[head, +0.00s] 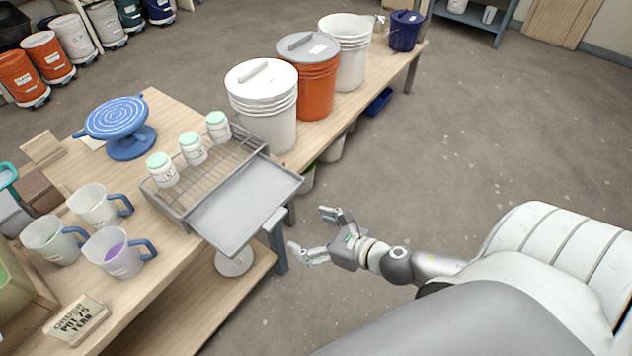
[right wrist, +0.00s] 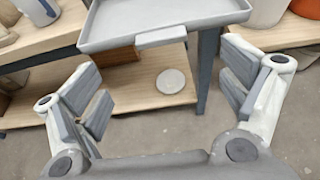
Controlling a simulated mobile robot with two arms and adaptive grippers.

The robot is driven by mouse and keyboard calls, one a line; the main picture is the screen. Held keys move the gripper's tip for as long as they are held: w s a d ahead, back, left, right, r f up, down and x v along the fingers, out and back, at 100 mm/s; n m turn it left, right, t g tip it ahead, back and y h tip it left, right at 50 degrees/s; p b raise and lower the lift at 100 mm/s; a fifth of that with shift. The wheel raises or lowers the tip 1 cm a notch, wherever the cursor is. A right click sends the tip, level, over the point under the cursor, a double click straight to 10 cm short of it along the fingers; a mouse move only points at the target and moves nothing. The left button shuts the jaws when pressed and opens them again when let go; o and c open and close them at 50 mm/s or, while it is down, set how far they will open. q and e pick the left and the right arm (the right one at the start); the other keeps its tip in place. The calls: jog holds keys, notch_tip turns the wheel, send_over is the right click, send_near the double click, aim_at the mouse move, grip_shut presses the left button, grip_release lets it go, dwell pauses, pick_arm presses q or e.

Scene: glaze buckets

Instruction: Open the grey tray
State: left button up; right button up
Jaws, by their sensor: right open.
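The grey tray (head: 246,205) is slid out from under a wire rack (head: 205,170) on the wooden table and juts past the table's edge. A small handle (head: 275,221) is on its front edge. In the right wrist view the tray (right wrist: 165,18) is at the top, with its handle (right wrist: 161,37) centred ahead between my fingers. My right gripper (head: 318,231) is open and empty, a short way off from the handle and not touching it. In the right wrist view its fingers (right wrist: 165,92) are spread wide. My left gripper is not in view.
Several white jars with green lids (head: 192,148) stand on the rack. Lidded buckets (head: 262,105) stand behind it, and measuring jugs (head: 118,252) and a blue turntable (head: 120,125) are to the left. A lower shelf (head: 200,300) lies below. The floor (head: 450,160) to the right is clear.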

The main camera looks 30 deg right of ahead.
jog(key=shift+s+d+r, duration=0.25)
jog(key=shift+s, duration=0.3)
jog(key=s+d+f+m+g+h, duration=0.1)
jog(key=d+f+m+h, duration=0.1)
jog(key=d+f+m, duration=0.4)
jog(key=s+d+f+m+g+h, duration=0.1)
jog(key=d+f+m+h, duration=0.1)
jog(key=f+m, duration=0.5)
jog(key=s+d+f+m+g+h, duration=0.15)
jog(key=s+f+m, duration=0.25)
jog(key=f, duration=0.4)
jog(key=s+d+f+m+g, duration=0.1)
jog(key=s+f+m+g, duration=0.1)
jog(key=s+f+m, duration=0.45)
jog(key=s+a+f+m+g, duration=0.3)
jog(key=s+a+f+m, duration=0.2)
jog(key=s+f+m, duration=0.2)
jog(key=s+a+f+m+g, duration=0.3)
jog(key=s+a+f+m, duration=0.3)
jog(key=s, duration=0.6)
jog(key=shift+a+f+m+y, duration=0.15)
jog(key=shift+f+m+y, duration=0.35)
jog(key=shift+f, duration=0.25)
